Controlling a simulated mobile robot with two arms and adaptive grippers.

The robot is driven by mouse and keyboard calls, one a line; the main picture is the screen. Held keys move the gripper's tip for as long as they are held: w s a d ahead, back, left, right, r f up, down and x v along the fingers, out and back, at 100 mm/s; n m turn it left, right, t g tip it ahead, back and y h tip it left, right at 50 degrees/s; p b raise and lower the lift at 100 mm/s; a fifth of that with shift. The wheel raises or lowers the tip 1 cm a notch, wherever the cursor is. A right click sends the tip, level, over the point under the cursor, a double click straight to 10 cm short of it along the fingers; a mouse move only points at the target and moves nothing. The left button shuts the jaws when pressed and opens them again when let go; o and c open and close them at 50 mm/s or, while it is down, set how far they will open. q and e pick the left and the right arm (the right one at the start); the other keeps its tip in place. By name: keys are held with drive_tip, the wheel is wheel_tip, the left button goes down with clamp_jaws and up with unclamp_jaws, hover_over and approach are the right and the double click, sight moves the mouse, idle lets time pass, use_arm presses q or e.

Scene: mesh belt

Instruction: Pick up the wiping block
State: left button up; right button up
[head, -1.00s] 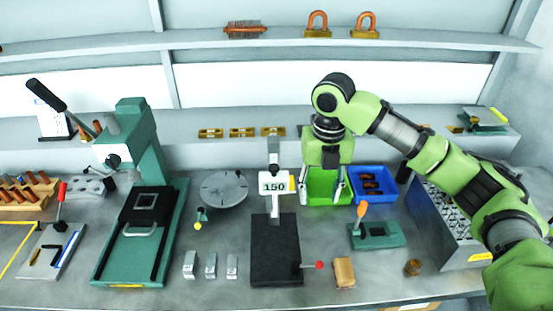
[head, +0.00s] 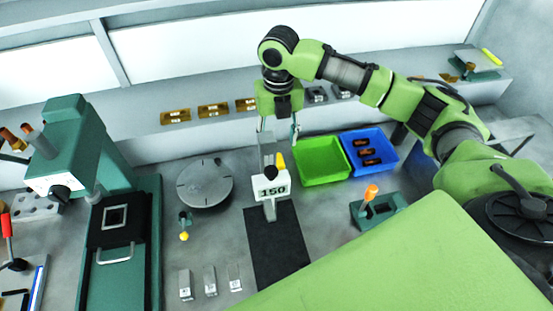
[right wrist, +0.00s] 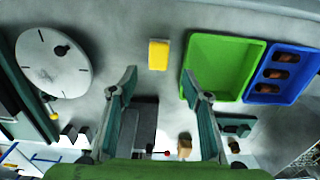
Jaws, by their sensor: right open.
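A small yellow block, which I take for the wiping block, lies on the grey bench in the right wrist view (right wrist: 158,55). It lies just beyond the fingertips, in line with the gap between them, and looks untouched. In the head view only part of this yellow block (head: 281,161) shows, behind the "150" gauge. My right gripper (head: 280,141) is above the bench behind that gauge. In the right wrist view my right gripper (right wrist: 158,76) has its two fingers spread, with nothing between them. My left gripper is not in view.
A green tray (head: 322,178) stands right of the gripper, beside a blue tray (head: 392,159) holding brown parts. The "150" gauge (head: 272,191) stands in front. A round grey plate (head: 204,184) lies to the left. A tan block (right wrist: 184,147) lies nearer the front.

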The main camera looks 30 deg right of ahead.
sight(278, 159)
wheel_tip(278, 159, down, 3)
drive_tip(key=shift+w+f, duration=0.1)
drive_tip(key=shift+w, duration=0.05)
wheel_tip(278, 159, down, 4)
drive_tip(key=shift+a+r+p, duration=0.1)
drive_tip(key=shift+a+p, duration=0.05)
drive_tip(key=shift+p, duration=1.1)
drive_tip(key=shift+f, duration=0.7)
drive_tip(key=c, duration=1.2)
